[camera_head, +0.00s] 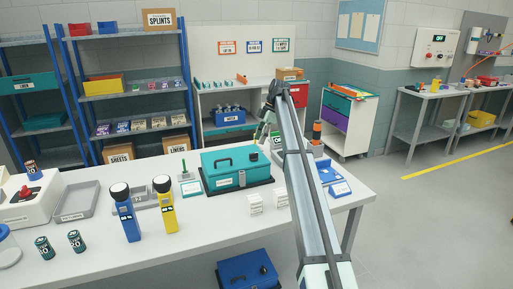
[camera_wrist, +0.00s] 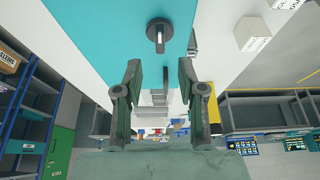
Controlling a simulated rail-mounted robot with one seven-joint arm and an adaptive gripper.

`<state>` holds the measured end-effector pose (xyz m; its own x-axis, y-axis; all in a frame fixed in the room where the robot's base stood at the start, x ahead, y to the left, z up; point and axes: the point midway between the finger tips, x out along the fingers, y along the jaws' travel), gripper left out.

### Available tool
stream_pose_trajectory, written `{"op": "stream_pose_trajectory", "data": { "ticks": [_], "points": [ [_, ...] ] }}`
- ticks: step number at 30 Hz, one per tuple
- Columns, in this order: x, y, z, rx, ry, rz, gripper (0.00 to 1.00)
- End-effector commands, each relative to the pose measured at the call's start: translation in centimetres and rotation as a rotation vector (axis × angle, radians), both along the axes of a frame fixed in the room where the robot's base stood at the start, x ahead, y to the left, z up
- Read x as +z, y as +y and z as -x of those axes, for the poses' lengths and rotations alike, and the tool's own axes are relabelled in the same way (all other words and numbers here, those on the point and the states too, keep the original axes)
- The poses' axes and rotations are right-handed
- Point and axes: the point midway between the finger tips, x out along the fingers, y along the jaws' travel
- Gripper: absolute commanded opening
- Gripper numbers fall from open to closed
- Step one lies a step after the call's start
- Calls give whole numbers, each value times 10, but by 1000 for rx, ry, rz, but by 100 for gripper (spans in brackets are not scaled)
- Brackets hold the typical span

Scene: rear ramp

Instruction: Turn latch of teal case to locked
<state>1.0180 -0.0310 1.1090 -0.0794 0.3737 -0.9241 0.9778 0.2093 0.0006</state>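The teal case (camera_head: 222,179) sits on a black base on the white bench, lid shut, with a dark handle on top. Its latch (camera_head: 253,156) is a small dark knob on the lid near the right end. In the wrist view the latch (camera_wrist: 159,34) is a round dark knob with a pale bar lying roughly up-down in the picture, on the teal lid (camera_wrist: 95,25). My gripper (camera_wrist: 159,66) is open and empty, its two fingers apart, with the latch beyond the tips and centred between them. In the head view my arm partly hides the gripper.
Small white boxes (camera_head: 255,203) stand in front of the case. A yellow flashlight (camera_head: 165,205) and a blue flashlight (camera_head: 126,215) stand to its left. A blue tray (camera_head: 340,189) lies at right, beyond my arm. A white card stand (camera_head: 191,188) is left of the case.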

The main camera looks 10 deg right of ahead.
Motion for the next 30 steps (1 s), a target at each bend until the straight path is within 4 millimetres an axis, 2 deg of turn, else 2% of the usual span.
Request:
{"op": "stream_pose_trajectory", "data": {
  "ticks": [3,9,24,30],
  "points": [
    [21,-8,-3,0,-1,0,40],
    [40,-17,-4,0,0,0,40],
    [49,-18,-3,0,0,0,40],
    [82,-18,-4,1,0,0,40]
  ]
}}
